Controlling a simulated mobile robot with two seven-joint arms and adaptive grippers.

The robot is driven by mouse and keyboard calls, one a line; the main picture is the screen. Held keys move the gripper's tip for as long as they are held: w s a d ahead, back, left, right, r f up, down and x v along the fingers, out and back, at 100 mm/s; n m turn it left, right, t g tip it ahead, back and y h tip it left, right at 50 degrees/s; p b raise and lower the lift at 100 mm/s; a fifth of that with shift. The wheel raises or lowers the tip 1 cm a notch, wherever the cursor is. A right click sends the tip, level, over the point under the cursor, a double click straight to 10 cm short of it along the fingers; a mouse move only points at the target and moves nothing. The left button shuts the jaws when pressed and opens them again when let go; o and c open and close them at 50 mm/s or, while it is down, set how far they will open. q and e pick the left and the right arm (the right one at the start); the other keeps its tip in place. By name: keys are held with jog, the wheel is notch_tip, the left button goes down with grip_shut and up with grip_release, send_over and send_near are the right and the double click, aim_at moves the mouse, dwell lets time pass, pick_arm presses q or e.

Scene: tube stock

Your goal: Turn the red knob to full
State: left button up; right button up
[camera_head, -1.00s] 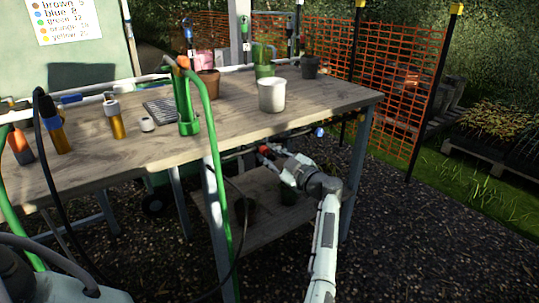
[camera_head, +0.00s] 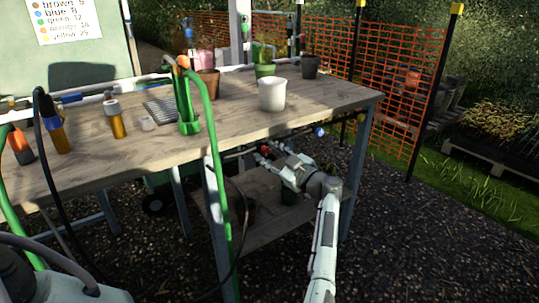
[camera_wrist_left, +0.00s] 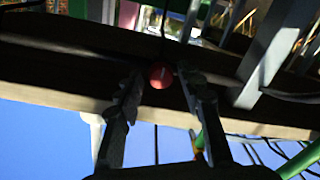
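The red knob (camera_head: 265,150) sits under the workbench, at a pipe below the tabletop; the gripper partly hides its surroundings in the head view. In the left wrist view the red knob (camera_wrist_left: 161,77) shows as a round red face between the fingertips. My left gripper (camera_head: 281,160) reaches under the bench from the front right. In the left wrist view its two dark fingers (camera_wrist_left: 160,85) stand apart on either side of the knob, with small gaps showing; I cannot tell how deep the knob lies between them. My right gripper is in neither view.
A blue knob (camera_head: 319,132) sits to the right under the bench. The wooden tabletop (camera_head: 225,135) is above my gripper, a lower shelf (camera_head: 262,222) below. A bench leg (camera_head: 357,165) stands right of my arm. A green hose (camera_head: 222,200) hangs at left.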

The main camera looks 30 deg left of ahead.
pick_arm(q)
jog(key=shift+o, duration=0.2)
jog(key=shift+s+d+f, duration=0.1)
jog(key=shift+d, duration=0.25)
jog(key=v, duration=1.1)
jog(key=shift+d, duration=0.2)
jog(key=shift+s, duration=0.1)
